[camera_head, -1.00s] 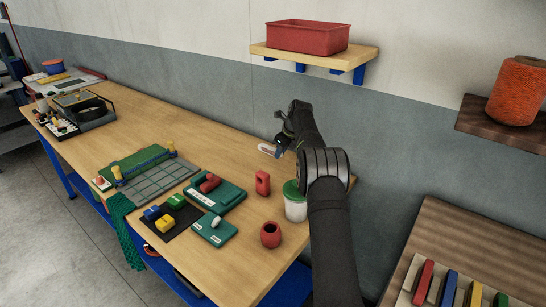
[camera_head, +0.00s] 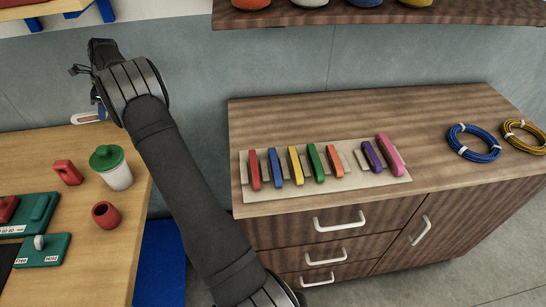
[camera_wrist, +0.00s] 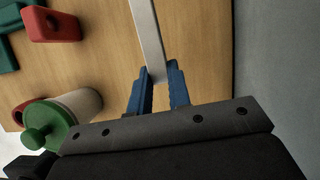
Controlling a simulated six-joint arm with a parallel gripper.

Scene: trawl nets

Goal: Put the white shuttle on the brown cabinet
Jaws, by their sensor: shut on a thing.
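The white shuttle (camera_head: 88,118) is held above the right back part of the wooden bench, left of the cabinet. In the wrist view the shuttle (camera_wrist: 148,38) is a long pale strip running up from between the blue fingertips. My gripper (camera_wrist: 157,88) is shut on it; in the head view my gripper (camera_head: 100,105) is partly hidden by my wrist. The brown cabinet (camera_head: 300,112) stands to the right, with white handles and a wide bare wooden top behind its row of coloured pieces.
A pale board (camera_head: 270,195) with several coloured pieces lies on the cabinet's front. Blue (camera_head: 473,143) and yellow (camera_head: 526,137) coils lie at its right. A dark shelf (camera_head: 380,15) hangs above. A green-lidded jar (camera_head: 113,168) and red cup (camera_head: 105,214) stand on the bench.

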